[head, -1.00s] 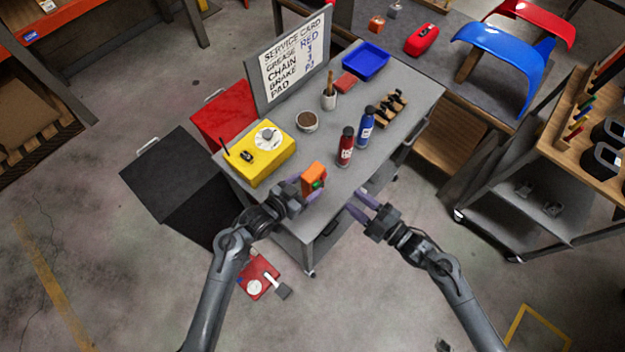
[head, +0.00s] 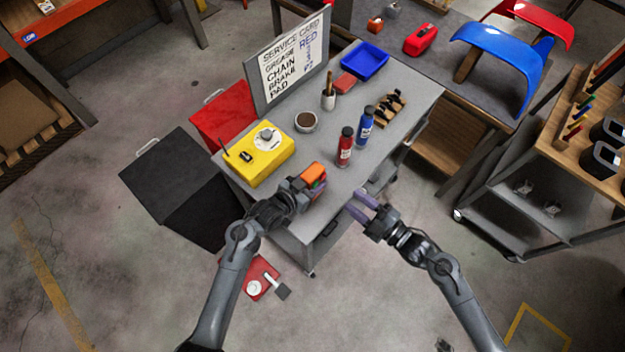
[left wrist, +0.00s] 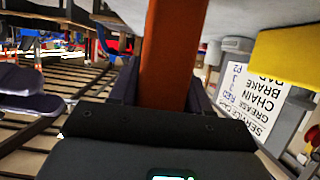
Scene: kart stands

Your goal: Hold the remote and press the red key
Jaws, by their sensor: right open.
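An orange remote (head: 313,172) is between the fingers of my left gripper (head: 308,185), by the near edge of the grey cart top. In the left wrist view the orange body of the remote (left wrist: 172,55) fills the gap between the dark fingers, which are shut on it. In the head view the remote is tilted and its key side is small and partly hidden by a finger; I cannot make out the red key. My right gripper (head: 359,204) is open and empty, to the right of the remote and apart from it, just off the cart's near edge.
On the grey cart (head: 340,187) stand a yellow box (head: 262,160), a dark-filled cup (head: 305,122), a red bottle (head: 345,148), a blue bottle (head: 366,126), a blue tray (head: 372,57) and a service sign (head: 290,65). The cart top beside the remote is clear.

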